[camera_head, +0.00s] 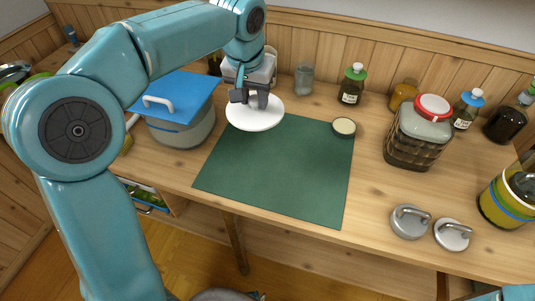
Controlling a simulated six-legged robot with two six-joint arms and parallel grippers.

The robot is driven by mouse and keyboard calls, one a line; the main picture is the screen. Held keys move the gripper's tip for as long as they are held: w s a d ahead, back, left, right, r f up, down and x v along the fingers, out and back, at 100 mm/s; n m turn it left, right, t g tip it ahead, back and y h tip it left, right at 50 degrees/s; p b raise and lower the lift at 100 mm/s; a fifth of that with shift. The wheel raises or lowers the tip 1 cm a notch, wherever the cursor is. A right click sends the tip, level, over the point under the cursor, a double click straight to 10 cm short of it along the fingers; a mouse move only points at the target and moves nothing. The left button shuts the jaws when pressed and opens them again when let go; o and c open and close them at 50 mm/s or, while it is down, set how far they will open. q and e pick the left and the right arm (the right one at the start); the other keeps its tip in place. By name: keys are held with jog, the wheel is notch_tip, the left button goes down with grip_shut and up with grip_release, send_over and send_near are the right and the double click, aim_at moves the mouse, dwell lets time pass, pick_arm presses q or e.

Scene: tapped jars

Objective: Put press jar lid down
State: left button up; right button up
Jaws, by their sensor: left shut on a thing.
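My left gripper (250,100) reaches in from the upper left and points down. It is shut on the top of a round white lid (255,119), which I take to be the press jar lid; the fingers hide its grip. The lid lies level over the back left corner of the green mat (275,180), and I cannot tell whether it touches. My right gripper is out of view; only a bit of my right arm shows at the lower right corner.
A pot under a blue cover (175,90) stands left of the lid. A small round dish (344,127) sits at the mat's right back corner. A wicker-wrapped jar (420,135), bottles and two metal weights (410,222) stand right. Most of the mat is clear.

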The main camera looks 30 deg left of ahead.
pick_arm(q)
notch_tip(320, 180, down, 18)
jog(key=shift+r+b, duration=0.25)
jog(key=shift+b, duration=0.85)
jog(key=shift+f, duration=0.35)
jog(key=shift+r, duration=0.1)
jog(key=shift+f, duration=0.2)
jog(key=o, duration=1)
